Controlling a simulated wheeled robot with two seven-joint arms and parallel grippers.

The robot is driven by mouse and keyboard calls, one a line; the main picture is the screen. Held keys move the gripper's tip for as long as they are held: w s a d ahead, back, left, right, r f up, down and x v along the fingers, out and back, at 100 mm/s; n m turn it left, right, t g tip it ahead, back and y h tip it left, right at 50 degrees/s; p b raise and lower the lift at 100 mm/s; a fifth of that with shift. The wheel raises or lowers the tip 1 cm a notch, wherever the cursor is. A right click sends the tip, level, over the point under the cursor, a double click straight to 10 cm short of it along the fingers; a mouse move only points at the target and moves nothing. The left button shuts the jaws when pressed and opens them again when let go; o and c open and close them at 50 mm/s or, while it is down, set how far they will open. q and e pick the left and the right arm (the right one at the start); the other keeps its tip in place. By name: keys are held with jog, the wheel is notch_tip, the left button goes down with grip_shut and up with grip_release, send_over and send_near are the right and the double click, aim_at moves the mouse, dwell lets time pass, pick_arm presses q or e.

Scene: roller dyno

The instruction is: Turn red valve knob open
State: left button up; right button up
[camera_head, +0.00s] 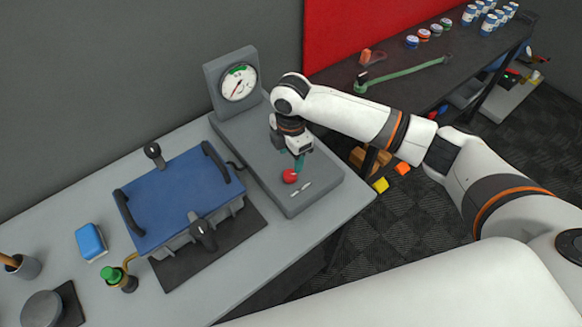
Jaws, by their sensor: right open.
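The red valve knob (289,176) sits on the top of a grey box-shaped unit (262,172) on the table. A round dial gauge (239,83) stands at the unit's back, with a red needle and a green band. My right gripper (298,165) points down just above and behind the knob, its teal fingers close to the knob's upper right side. It is open; whether a finger touches the knob I cannot tell. White marks (301,188) lie on the unit's top beside the knob. My left gripper is out of view.
A blue-lidded box (175,197) with dark handles and clamps stands left of the unit on a dark mat. A blue block (90,241), a green-capped fitting (112,277) and a cup (22,266) are further left. A dark shelf (420,90) stands at the back right.

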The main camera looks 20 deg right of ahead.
notch_tip(320, 180, up, 6)
jog(key=shift+f+b, duration=0.25)
jog(key=shift+b, duration=0.25)
